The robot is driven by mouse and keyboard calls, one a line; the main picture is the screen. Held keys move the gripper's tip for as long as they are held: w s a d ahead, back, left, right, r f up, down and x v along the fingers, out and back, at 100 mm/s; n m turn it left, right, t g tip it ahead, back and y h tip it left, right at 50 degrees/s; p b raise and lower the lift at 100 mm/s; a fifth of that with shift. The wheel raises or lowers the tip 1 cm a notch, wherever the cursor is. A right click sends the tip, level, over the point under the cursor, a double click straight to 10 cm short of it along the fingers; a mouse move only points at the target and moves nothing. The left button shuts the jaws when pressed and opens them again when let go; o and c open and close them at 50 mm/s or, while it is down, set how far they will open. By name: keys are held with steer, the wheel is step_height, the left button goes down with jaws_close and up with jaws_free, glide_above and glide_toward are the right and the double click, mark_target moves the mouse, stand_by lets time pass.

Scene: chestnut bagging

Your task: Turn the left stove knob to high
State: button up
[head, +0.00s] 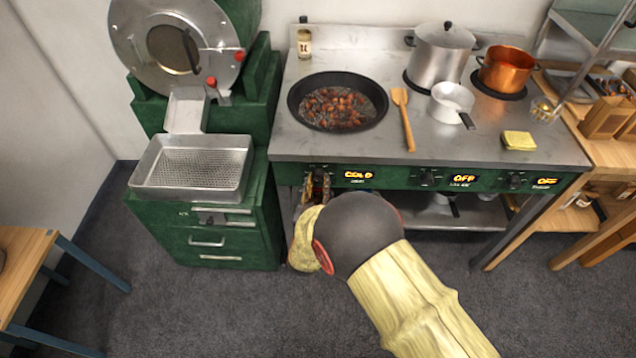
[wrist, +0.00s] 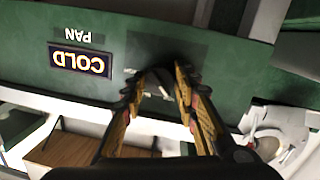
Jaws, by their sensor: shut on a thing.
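The left stove knob is a small dark knob on the green front panel (head: 400,179) of the stove. It is mostly hidden by my gripper (head: 319,180). In the wrist view my gripper (wrist: 157,85) has one finger on each side of the dark knob (wrist: 152,76) and is shut on it. The display (head: 358,174) beside this knob reads COLD. In the wrist view the display (wrist: 80,61) appears upside down, with the word PAN by it. The knob's pointer cannot be made out.
A black pan (head: 338,101) of chestnuts sits above the knob. A green cabinet (head: 205,243) with a perforated tray is close on the left.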

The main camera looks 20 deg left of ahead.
steer(key=m+y, duration=0.1)
steer(key=m, duration=0.5)
steer(key=m+y, duration=0.1)
steer(key=m, duration=0.5)
steer(key=m+y, duration=0.1)
steer(key=m, duration=0.5)
steer(key=shift+d+m+g, duration=0.1)
steer(key=shift+m+g, duration=0.2)
steer(key=shift+m, duration=0.1)
steer(key=m+y, duration=0.1)
steer(key=m, duration=0.4)
steer(key=shift+m, duration=0.3)
steer(key=shift+c, duration=0.2)
steer(key=shift+o, duration=0.2)
steer(key=shift+m, duration=0.3)
steer(key=o, duration=1.1)
steer(key=shift+r, duration=0.1)
